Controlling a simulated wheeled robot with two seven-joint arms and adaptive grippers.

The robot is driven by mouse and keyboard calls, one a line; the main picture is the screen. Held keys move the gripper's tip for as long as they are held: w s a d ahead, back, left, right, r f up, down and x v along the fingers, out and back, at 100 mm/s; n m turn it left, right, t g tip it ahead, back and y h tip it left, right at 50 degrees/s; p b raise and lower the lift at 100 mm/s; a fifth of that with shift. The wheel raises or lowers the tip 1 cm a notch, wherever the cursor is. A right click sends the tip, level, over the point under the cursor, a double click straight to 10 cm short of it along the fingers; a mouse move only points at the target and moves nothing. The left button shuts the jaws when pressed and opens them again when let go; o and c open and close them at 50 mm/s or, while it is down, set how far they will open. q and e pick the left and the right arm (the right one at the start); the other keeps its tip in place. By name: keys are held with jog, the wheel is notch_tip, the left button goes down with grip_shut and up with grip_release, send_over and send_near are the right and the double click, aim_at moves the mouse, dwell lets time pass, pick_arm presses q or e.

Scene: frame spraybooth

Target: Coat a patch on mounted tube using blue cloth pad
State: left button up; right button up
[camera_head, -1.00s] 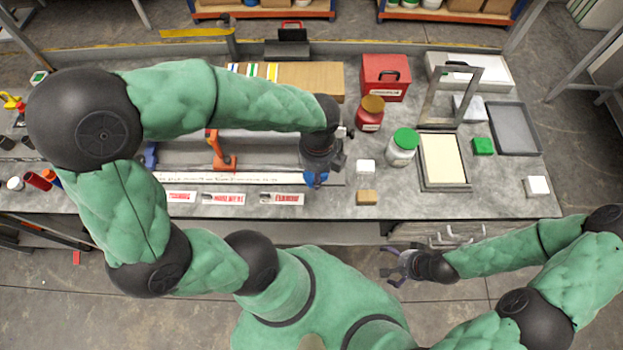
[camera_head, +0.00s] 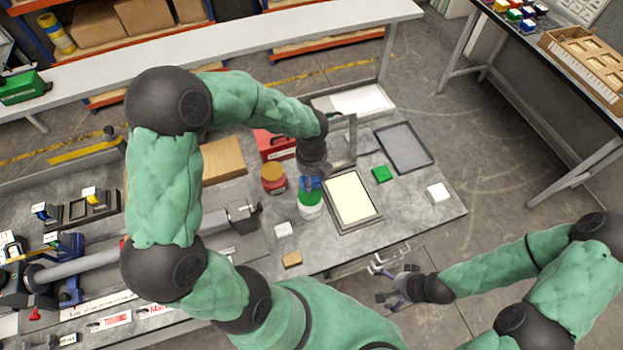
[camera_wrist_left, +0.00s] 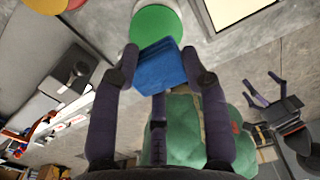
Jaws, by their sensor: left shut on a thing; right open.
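My left gripper (camera_head: 311,172) is shut on the blue cloth pad (camera_wrist_left: 162,66), which fills the gap between its fingertips in the left wrist view. In the head view the pad (camera_head: 309,184) is right at the green-lidded jar (camera_head: 310,208) and partly covers its lid; I cannot tell whether they touch. My right gripper (camera_head: 392,291) is open and empty in front of the bench.
A cream-filled tray (camera_head: 352,198) stands right of the jar. A red jar (camera_head: 273,178), red case (camera_head: 272,144), white block (camera_head: 283,229) and tan block (camera_head: 291,260) are close by. A grey frame (camera_head: 343,140) stands behind.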

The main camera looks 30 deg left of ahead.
aim_at(311, 195)
pick_arm(q)
jog(key=shift+f+b, duration=0.75)
jog(key=shift+f, duration=0.05)
notch_tip(311, 195, down, 4)
jog(key=b, duration=0.3)
jog(key=shift+f+b, duration=0.15)
jog(key=shift+b, duration=0.25)
jog(key=shift+f+b, duration=0.6)
jog(key=shift+f, duration=0.4)
dwell(0.8)
jog(key=shift+s+r, duration=0.1)
dwell(0.5)
notch_tip(311, 195, up, 7)
jog(key=p, duration=0.6)
jog(key=shift+p, duration=0.4)
dwell(0.6)
